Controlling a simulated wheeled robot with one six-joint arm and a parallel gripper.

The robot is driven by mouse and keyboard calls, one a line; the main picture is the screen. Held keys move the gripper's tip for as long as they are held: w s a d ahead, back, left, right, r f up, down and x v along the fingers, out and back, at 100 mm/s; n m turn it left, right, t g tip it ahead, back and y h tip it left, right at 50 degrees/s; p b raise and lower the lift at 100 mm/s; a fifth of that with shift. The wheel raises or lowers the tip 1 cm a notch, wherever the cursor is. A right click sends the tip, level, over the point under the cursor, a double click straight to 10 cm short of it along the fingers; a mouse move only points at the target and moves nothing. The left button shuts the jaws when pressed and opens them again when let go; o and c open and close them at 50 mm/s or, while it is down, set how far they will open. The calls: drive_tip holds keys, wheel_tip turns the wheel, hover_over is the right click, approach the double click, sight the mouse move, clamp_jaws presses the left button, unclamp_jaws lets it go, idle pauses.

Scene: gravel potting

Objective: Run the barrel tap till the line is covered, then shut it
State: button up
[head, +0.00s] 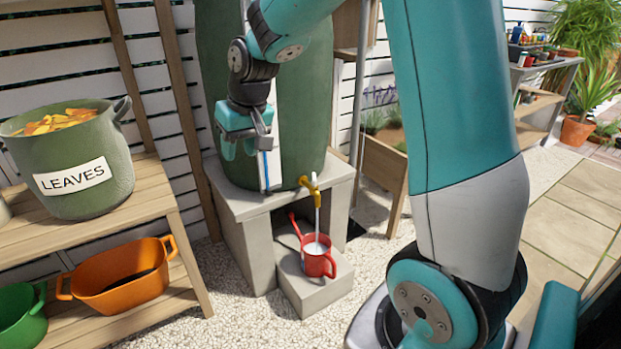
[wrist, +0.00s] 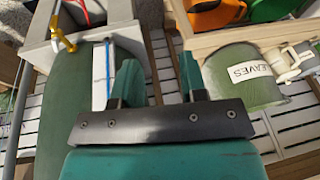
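The green barrel (head: 305,95) stands on a grey block stand, and it also shows in the wrist view (wrist: 82,100). Its yellow tap (head: 311,185) is at its lower front, and the tap shows at upper left in the wrist view (wrist: 62,36). A pale stream runs from the tap into a red pot (head: 319,264) with a long handle. Liquid shows in the pot; I cannot make out a line inside. My gripper (head: 240,150) is above and left of the tap, apart from it. Its fingers (wrist: 159,64) are spread with nothing between them.
A white strip with a blue line (head: 268,170) is on the barrel's front, near my gripper. The pot sits on a low grey block (head: 312,292). At left, a wooden shelf (head: 150,185) holds a green LEAVES pot (head: 85,150) and an orange tub (head: 125,277). Gravel surrounds the stand.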

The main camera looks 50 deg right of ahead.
drive_tip(key=w+d+f+m+h, duration=0.1)
drive_tip(key=w+d+f+m, duration=0.15)
drive_tip(key=d, duration=0.55)
drive_tip(key=w+d+f+m+h, duration=0.1)
drive_tip(key=w+d+f+m, duration=0.2)
drive_tip(key=d, duration=0.5)
drive_tip(key=m+h+b, duration=0.1)
drive_tip(key=m+h, duration=0.1)
approach(314, 176)
drive_tip(key=shift+n, duration=0.25)
drive_tip(key=b+x, duration=0.2)
drive_tip(key=x, duration=0.6)
drive_tip(key=shift+f, duration=0.2)
drive_tip(key=shift+w+d+f+b, duration=0.1)
drive_tip(key=shift+f+b, duration=0.2)
drive_tip(key=shift+f, duration=0.05)
clamp_jaws()
